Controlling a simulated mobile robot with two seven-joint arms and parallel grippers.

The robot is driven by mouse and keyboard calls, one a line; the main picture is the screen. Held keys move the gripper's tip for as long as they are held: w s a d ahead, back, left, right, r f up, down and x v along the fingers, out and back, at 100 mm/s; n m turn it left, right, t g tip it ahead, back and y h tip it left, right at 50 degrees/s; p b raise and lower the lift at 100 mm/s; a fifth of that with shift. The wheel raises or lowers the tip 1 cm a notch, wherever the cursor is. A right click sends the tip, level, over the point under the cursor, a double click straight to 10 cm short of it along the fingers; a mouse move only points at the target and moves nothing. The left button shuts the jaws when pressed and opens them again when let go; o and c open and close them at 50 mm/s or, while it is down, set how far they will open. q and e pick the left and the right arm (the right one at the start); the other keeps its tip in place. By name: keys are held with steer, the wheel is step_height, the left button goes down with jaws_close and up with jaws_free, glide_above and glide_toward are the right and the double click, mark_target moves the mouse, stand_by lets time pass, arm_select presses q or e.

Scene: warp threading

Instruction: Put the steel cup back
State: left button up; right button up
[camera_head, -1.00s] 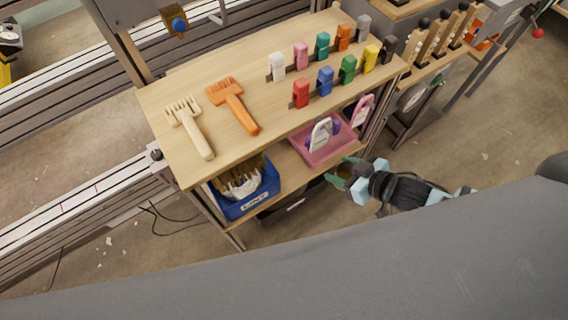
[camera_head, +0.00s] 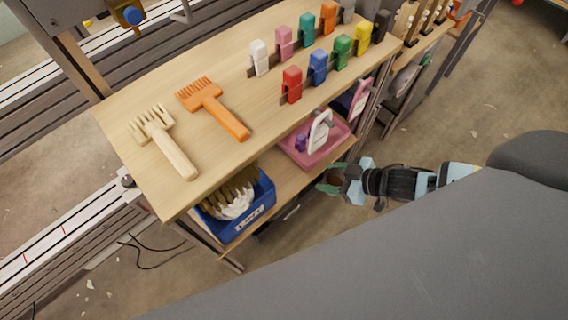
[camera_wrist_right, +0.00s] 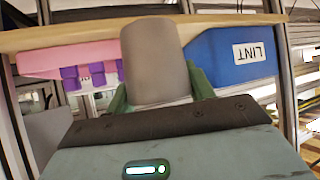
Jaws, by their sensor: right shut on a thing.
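The steel cup (camera_wrist_right: 156,62) is a plain grey cylinder, large in the right wrist view. My right gripper (camera_wrist_right: 157,95) is shut on it, with one green finger on each side. In the head view my right gripper (camera_head: 331,181) is in front of the cart's lower shelf, near its right end, and little of the cup can be made out there. In the wrist view the cup stands before the shelf, between the pink tray (camera_wrist_right: 62,58) and the blue bin. My left gripper is not in view.
The lower shelf (camera_head: 285,182) carries the pink tray (camera_head: 335,147) and the blue LINT bin (camera_head: 262,198), with some bare wood between. The tabletop (camera_head: 215,150) above overhangs it and holds two combs and several coloured clips.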

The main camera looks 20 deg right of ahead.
steer(key=w+a, duration=0.3)
steer(key=w+a+b, duration=0.1)
steer(key=w+a, duration=0.2)
steer(key=w, duration=0.1)
steer(key=w+a+b, duration=0.1)
steer(key=w+a, duration=0.2)
steer(key=shift+w, duration=0.15)
steer(key=shift+w+a, duration=0.15)
steer(key=shift+w, duration=0.05)
steer(key=shift+f+b, duration=1.05)
steer(key=shift+f, duration=0.8)
steer(key=shift+r, duration=0.1)
steer(key=shift+f, duration=0.2)
steer(key=o, duration=0.8)
